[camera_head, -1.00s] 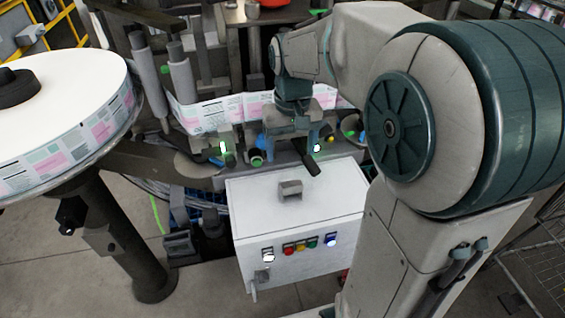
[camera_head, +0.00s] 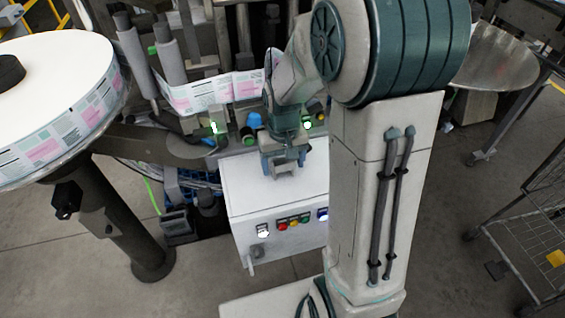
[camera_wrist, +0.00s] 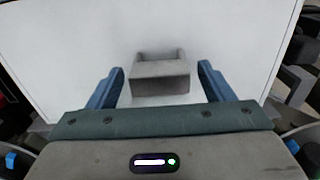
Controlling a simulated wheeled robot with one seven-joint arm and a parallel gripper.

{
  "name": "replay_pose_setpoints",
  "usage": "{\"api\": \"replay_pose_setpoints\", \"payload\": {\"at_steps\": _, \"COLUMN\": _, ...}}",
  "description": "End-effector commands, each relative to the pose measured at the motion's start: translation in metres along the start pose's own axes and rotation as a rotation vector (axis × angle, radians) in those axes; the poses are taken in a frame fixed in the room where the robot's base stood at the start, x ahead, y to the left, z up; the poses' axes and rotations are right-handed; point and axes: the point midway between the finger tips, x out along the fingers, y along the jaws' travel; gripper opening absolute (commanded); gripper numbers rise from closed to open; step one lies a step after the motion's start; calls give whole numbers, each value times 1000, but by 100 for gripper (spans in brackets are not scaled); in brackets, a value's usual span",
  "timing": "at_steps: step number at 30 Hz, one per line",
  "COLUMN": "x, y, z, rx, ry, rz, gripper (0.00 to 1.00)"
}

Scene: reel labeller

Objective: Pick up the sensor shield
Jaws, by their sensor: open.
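The sensor shield (camera_wrist: 160,80), a small grey U-shaped bracket, sits on the white top of a control cabinet (camera_wrist: 60,50). In the wrist view it lies between the two blue fingers of my gripper (camera_wrist: 161,68), with a gap on each side. The gripper is open and empty. In the head view my gripper (camera_head: 285,163) is low over the cabinet top, around the shield, which is largely hidden there by the gripper. Whether the fingertips touch the cabinet top cannot be told.
The cabinet front carries coloured buttons (camera_head: 293,221) and switches. A large label reel (camera_head: 60,90) stands at the left. The label strip (camera_head: 215,92) and machine rollers (camera_head: 170,65) are behind the cabinet. A wire cart (camera_head: 530,225) stands at the right.

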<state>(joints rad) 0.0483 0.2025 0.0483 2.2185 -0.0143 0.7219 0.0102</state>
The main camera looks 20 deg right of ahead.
Motion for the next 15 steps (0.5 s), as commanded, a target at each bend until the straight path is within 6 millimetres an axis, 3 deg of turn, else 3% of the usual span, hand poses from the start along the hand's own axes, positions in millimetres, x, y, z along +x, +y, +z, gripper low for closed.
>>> {"api": "replay_pose_setpoints", "payload": {"at_steps": 10, "x": 9, "y": 0, "z": 0, "rx": 0, "ry": 1, "rz": 0, "gripper": 75}}
{"api": "replay_pose_setpoints", "payload": {"at_steps": 15, "x": 9, "y": 0, "z": 0, "rx": 0, "ry": 1, "rz": 0, "gripper": 27}}
